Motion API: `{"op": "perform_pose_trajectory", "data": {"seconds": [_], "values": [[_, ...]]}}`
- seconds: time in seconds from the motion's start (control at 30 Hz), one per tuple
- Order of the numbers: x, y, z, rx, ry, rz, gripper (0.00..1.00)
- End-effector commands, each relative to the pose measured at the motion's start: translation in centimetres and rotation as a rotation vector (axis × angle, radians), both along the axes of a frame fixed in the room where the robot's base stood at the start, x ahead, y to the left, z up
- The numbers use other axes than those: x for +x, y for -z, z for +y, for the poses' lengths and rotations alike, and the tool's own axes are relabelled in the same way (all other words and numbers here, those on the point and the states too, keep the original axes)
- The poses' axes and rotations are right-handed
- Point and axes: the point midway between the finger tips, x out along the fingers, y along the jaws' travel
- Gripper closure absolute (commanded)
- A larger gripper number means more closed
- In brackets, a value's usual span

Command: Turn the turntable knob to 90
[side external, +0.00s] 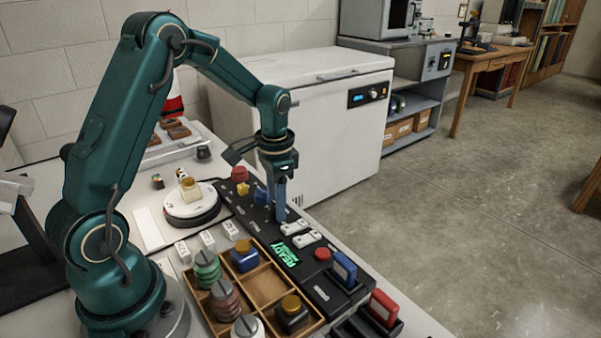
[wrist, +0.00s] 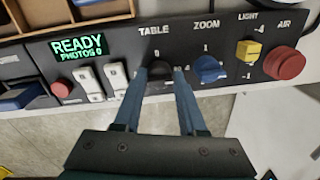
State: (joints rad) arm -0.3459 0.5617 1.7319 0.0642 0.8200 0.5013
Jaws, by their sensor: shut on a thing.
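The black turntable knob (wrist: 161,70) sits under the word TABLE on the dark control panel (wrist: 120,43). A 0 is printed above it, and the marks beside it are partly hidden by the fingers. I cannot tell where its pointer stands. My gripper (wrist: 162,76) points down with its two blue fingers shut on the knob, one on each side. In the side view my gripper (side external: 280,214) stands over the panel and hides the knob.
On the panel, the blue ZOOM knob (wrist: 208,69), yellow LIGHT knob (wrist: 248,50) and red AIR knob (wrist: 285,63) lie right of the fingers. White switches (wrist: 115,76) and a red button (wrist: 61,88) lie left. A wooden tray (side external: 262,286) of jars stands close by.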

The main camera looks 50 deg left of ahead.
Motion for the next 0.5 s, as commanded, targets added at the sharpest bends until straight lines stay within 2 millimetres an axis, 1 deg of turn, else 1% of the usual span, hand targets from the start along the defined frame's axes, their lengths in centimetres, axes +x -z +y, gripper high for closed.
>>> {"op": "perform_pose_trajectory", "data": {"seconds": [0.03, 0.07, 0.1, 0.13, 0.4, 0.5], "values": [[0.06, -0.13, -0.29, -0.006, -0.002, -0.002, 1.00], [0.06, -0.13, -0.29, -0.006, -0.002, -0.002, 0.56], [0.06, -0.12, -0.28, -0.006, -0.002, -0.001, 0.40], [0.05, -0.11, -0.26, -0.005, -0.002, -0.001, 0.32], [0.01, -0.04, -0.14, -0.004, -0.002, 0.001, 0.32], [0.06, -0.51, -0.12, -0.002, -0.003, -0.002, 0.32]]}}
